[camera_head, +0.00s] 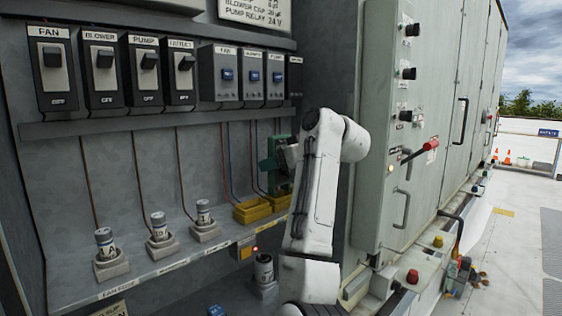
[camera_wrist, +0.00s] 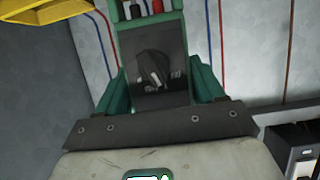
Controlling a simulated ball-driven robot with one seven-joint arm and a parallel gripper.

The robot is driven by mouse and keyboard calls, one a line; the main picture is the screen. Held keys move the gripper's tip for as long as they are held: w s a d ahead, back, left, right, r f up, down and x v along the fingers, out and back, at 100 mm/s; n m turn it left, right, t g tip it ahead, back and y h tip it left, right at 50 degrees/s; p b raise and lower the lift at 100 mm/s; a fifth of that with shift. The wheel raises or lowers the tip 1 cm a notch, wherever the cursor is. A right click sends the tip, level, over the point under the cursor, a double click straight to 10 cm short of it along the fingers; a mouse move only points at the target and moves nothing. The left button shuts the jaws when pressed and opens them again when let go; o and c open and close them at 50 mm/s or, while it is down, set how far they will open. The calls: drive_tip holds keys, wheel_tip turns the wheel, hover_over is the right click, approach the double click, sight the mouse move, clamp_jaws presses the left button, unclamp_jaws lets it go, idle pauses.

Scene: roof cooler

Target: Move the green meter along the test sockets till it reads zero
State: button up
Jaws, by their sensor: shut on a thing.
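The green meter (camera_head: 271,165) is in front of the back wall, partly hidden behind my white arm in the head view. In the wrist view the green meter (camera_wrist: 119,50) fills the upper middle, with a dark face on which I can read no number. A red and a dark piece show at its top edge. My gripper (camera_head: 287,160) is shut on the meter; the arm hides most of the fingers in the head view.
Yellow trays (camera_head: 252,212) sit on the shelf below the meter. Several labelled cylinders (camera_head: 159,227) stand in grey bases along the ledge to the left. Switch boxes (camera_head: 100,62) line the wall, with thin wires running down. A grey cabinet (camera_head: 392,140) with handles and knobs stands close on the right.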

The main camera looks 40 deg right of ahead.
sight(287, 173)
drive_tip(key=shift+f+b, duration=0.45)
drive_tip(key=shift+f, duration=0.8)
drive_tip(key=shift+f, duration=0.1)
drive_tip(key=shift+s, duration=0.15)
drive_tip(key=shift+f, duration=0.25)
idle(0.8)
drive_tip(key=o, duration=1.5)
drive_tip(key=shift+c, duration=0.2)
drive_tip(key=b+v, duration=0.1)
drive_tip(key=v, duration=0.9)
drive_tip(key=shift+s, duration=0.4)
drive_tip(key=shift+r, duration=0.1)
